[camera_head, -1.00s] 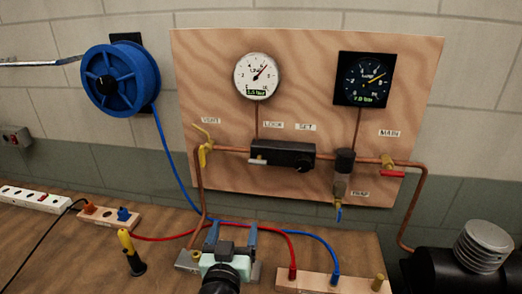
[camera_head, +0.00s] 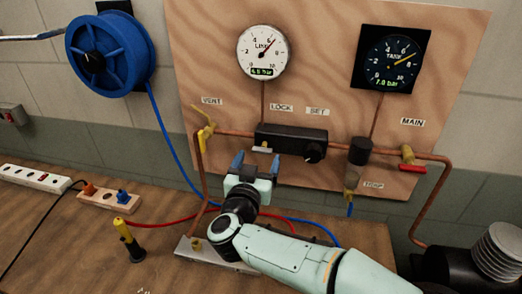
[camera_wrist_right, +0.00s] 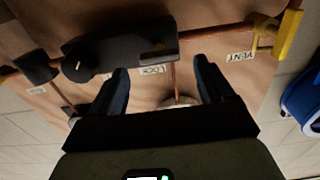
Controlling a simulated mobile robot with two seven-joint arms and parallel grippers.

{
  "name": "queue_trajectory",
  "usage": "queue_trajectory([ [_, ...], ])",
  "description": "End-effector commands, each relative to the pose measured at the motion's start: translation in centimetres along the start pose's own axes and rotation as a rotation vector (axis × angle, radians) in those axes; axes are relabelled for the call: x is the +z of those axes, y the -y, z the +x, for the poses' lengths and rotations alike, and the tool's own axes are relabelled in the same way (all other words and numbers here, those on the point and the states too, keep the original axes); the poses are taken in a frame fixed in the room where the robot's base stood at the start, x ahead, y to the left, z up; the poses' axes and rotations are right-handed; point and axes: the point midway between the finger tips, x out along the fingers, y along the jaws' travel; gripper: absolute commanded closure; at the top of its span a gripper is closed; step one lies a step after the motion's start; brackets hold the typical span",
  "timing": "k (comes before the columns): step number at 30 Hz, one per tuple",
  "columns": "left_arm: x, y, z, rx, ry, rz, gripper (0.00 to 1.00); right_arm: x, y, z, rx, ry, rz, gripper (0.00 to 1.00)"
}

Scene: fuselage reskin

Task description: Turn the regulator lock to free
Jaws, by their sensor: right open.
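The regulator (camera_head: 291,142) is a black block on the copper pipe of the plywood board. A small pale tab with a yellow spot, the lock (camera_head: 262,149), sits at its lower left, below the LOCK label (camera_head: 281,107). A round black knob (camera_head: 314,152) is at its right end. My right gripper (camera_head: 257,165) is open and empty, its blue fingers just below the lock in the head view. In the right wrist view, the regulator (camera_wrist_right: 120,45) appears upside down beyond the spread fingers (camera_wrist_right: 163,82). I see no contact. My left gripper is not in view.
The yellow vent valve (camera_head: 203,130) is left of the regulator; the red-handled main valve (camera_head: 411,160) is right. Two gauges (camera_head: 263,52) (camera_head: 393,60) hang above. A yellow-black tool (camera_head: 129,241) stands on the bench, with red and blue hoses behind.

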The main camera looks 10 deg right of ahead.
Motion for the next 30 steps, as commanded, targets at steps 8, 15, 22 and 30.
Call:
queue_trajectory([
  [8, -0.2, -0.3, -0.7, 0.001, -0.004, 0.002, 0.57, 0.0, 0.0, 3.4, 0.001, -0.001, -0.002, 0.19],
  [15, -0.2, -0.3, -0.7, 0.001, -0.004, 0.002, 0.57, 0.0, 0.0, 3.8, 0.0, -0.001, -0.001, 0.19],
  [22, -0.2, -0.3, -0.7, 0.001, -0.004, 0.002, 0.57, 0.0, 0.0, 3.8, 0.0, -0.001, -0.001, 0.58],
  [30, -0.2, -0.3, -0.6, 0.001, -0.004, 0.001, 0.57, 0.0, 0.0, 3.7, 0.0, -0.001, 0.007, 0.75],
])
